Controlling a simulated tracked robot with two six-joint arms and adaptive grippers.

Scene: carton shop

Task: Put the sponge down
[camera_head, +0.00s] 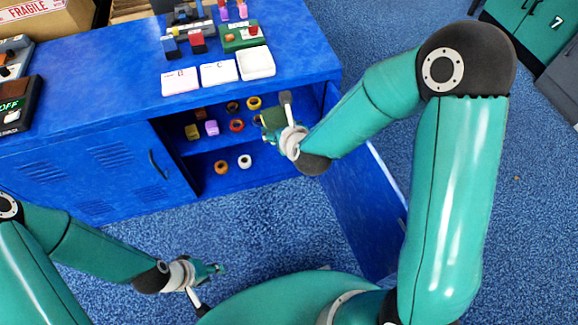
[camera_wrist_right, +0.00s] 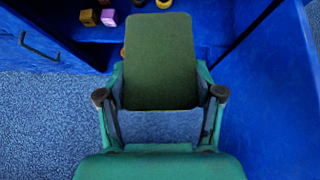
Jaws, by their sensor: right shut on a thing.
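The sponge (camera_wrist_right: 160,62) is a green pad with a blue-grey side. In the right wrist view it sits between the fingers of my right gripper (camera_wrist_right: 160,105), which is shut on it. In the head view the sponge (camera_head: 273,118) shows small at the tip of my right gripper (camera_head: 275,130), in front of the open right side of the blue cabinet (camera_head: 130,100). Part of the sponge is hidden by the fingers. My left gripper (camera_head: 216,269) is low at the left, over the blue carpet and away from the cabinet; its fingers are too small to read.
The cabinet's shelves hold several rings and small blocks, among them a pink block (camera_head: 212,128) and a white ring (camera_head: 244,161). Its right door (camera_head: 355,200) stands open beside my right arm. The top carries white cards (camera_head: 180,81), a white tray (camera_head: 256,63) and a green device (camera_head: 240,36).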

